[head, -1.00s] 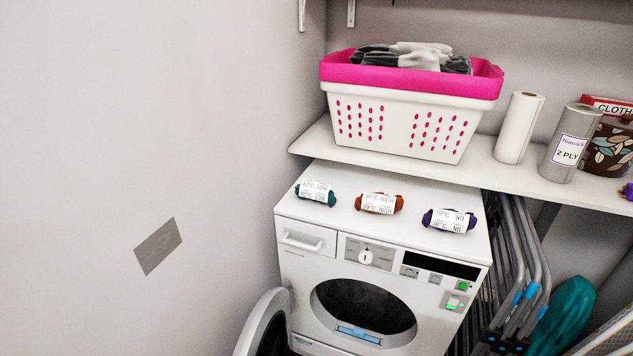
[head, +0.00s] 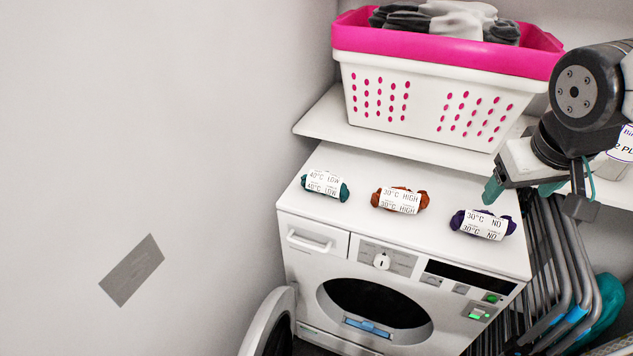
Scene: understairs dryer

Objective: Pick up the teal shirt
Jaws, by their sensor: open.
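The teal shirt (head: 325,185) is a small rolled bundle with a white paper label reading 40°C LOW. It lies on the left of the white dryer top. My gripper (head: 522,190) is at the right, above the dryer's right side, with its fingers apart and nothing between them. It is well to the right of the teal shirt and nearest the purple bundle. The teal shirt is fully in sight.
A rust-orange bundle (head: 399,200) and a purple bundle (head: 484,224) lie in the same row on the dryer (head: 330,228). A pink-rimmed laundry basket (head: 430,100) stands on the shelf behind. The dryer's round door (head: 268,322) hangs open at lower left. Folded metal racks (head: 560,265) stand at right.

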